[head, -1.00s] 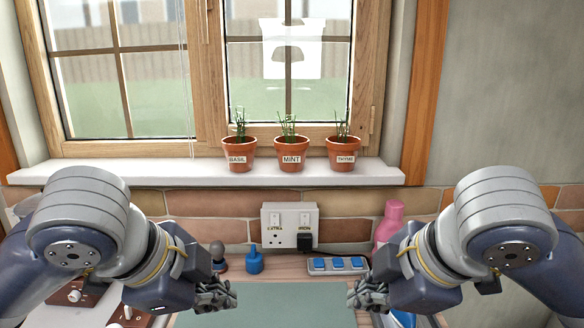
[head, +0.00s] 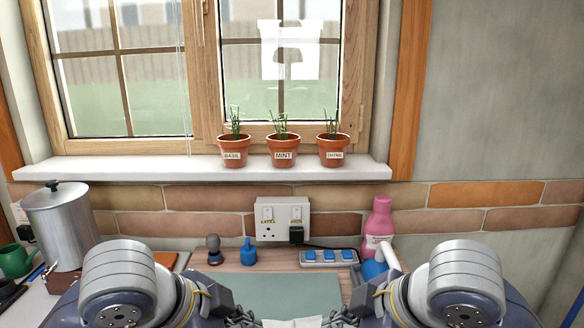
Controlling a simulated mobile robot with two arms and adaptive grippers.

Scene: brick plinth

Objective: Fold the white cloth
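A small piece of white cloth (head: 292,323) shows at the bottom edge of the head view, on or just above the front of the grey-green mat. The rest of it is out of frame. My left gripper (head: 242,319) is at the bottom edge just left of the white piece. My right gripper (head: 341,319) is at the bottom edge just right of it. Only parts of the fingers show, so I cannot tell whether either is open, shut or touching the cloth.
The grey-green mat (head: 275,290) is bare behind the grippers. Behind it stand a blue item (head: 248,252), a dark-knobbed item (head: 214,250), a power strip (head: 328,257) and a pink bottle (head: 379,225). A metal urn (head: 62,225) and green can (head: 15,261) stand at the left.

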